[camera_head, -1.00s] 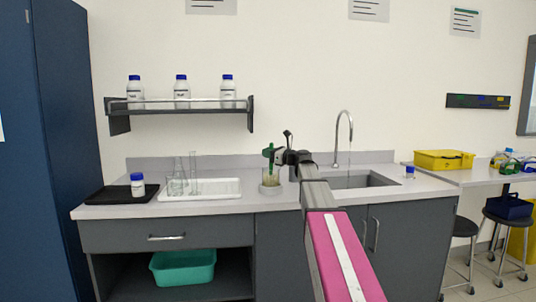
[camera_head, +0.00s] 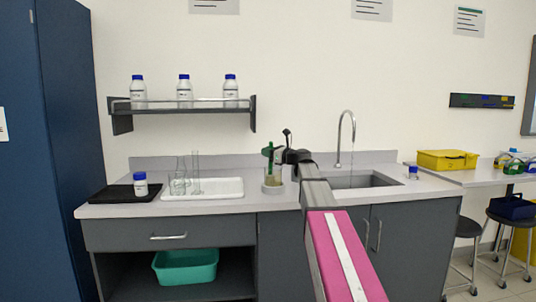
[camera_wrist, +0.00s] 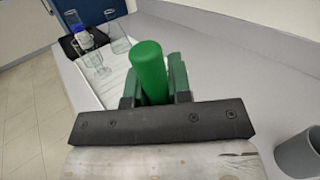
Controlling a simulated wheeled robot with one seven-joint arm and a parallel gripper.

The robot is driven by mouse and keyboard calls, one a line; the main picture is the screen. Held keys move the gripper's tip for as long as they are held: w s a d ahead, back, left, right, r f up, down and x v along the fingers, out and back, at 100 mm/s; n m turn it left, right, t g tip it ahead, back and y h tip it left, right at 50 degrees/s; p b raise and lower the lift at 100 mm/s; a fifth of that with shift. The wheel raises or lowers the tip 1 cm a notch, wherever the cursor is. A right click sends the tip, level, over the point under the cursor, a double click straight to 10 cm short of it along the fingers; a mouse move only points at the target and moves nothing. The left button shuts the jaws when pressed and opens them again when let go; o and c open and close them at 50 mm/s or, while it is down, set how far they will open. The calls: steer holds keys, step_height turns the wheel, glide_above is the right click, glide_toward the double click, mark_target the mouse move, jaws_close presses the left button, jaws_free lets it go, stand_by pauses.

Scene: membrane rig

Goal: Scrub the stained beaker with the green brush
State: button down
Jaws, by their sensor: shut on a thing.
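My gripper (camera_head: 270,155) is shut on the green brush (camera_wrist: 150,70), whose thick green handle stands up between the fingers in the wrist view. In the head view the brush handle (camera_head: 271,152) is upright over the stained beaker (camera_head: 272,182), which has a brownish tint and stands on the counter left of the sink. The brush's lower end appears to be inside the beaker, but its head is not clear. The beaker is hidden in the wrist view behind my gripper.
A white tray (camera_head: 225,188) with clear glassware (camera_head: 180,178) and a black tray (camera_head: 110,195) with a blue-capped bottle (camera_head: 140,184) lie to the left. A grey cup (camera_wrist: 298,155) stands close by at right in the wrist view. The sink (camera_head: 355,180) is to the right.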

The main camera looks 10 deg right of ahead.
steer(key=shift+f, duration=0.2)
stand_by(1.4)
steer(key=shift+d, duration=0.1)
